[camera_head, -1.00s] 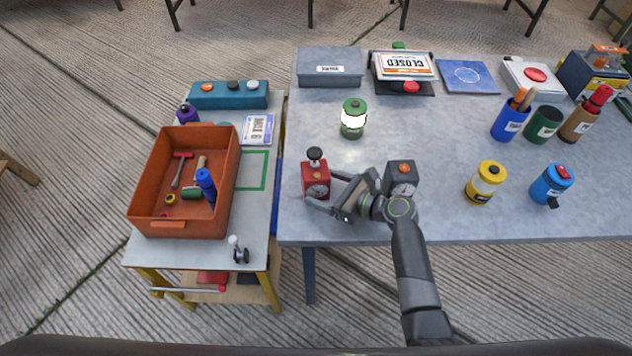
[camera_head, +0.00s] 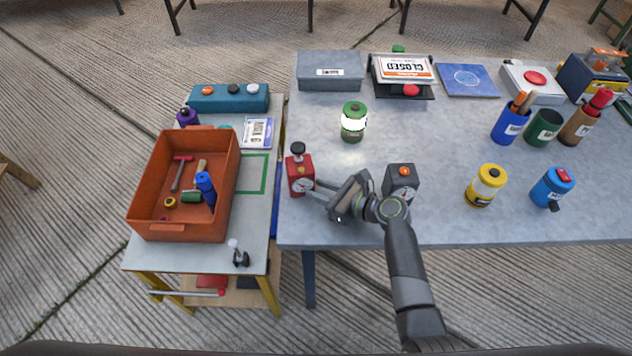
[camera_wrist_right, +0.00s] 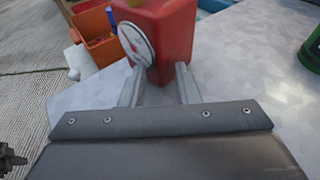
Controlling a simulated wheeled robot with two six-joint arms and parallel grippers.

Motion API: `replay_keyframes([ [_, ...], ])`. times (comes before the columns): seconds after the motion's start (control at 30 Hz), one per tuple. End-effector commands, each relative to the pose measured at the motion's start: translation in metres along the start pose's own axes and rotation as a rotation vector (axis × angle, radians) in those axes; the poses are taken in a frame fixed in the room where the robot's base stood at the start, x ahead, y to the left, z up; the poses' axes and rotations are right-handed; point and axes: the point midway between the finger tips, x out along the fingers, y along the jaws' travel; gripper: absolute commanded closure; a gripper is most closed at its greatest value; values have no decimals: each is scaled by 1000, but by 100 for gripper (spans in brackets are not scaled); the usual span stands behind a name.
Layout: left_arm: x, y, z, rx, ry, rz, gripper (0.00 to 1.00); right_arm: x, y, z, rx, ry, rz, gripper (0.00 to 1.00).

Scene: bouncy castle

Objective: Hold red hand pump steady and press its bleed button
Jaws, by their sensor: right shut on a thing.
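The red hand pump (camera_head: 299,172) stands upright near the left edge of the grey table, with a black knob (camera_head: 297,149) on top and a round white gauge on its front. My right gripper (camera_head: 315,187) reaches it from the right and is shut on its body, low down. In the right wrist view the pump (camera_wrist_right: 175,35) is at the fingertips (camera_wrist_right: 160,85), with its gauge (camera_wrist_right: 137,45) over the left finger. The pump's top is cut off there. I cannot tell which part is the bleed button.
A dark grey box with an orange button (camera_head: 402,183) stands close behind my right wrist. A green-and-white canister (camera_head: 353,122) stands behind the pump. An orange tray (camera_head: 150,205) of tools is on the lower side table to the left. The table's middle is clear.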

Motion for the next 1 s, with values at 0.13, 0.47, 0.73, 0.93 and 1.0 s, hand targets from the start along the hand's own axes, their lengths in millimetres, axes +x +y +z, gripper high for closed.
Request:
replay_keyframes([
  [0.13,0,0,0,0,0,0,100,0,0,1,0,-1,0,97],
  [0.47,0,0,0,0,-1,0,100,0,0,1,0,-1,0,90],
  [0.73,0,0,1,0,-1,0,100,0,0,1,0,-1,0,55],
  [0.93,0,0,1,0,-1,0,100,0,0,0,0,-1,0,29],
  [1.0,0,0,1,0,-1,0,100,0,0,0,0,-1,0,27],
])
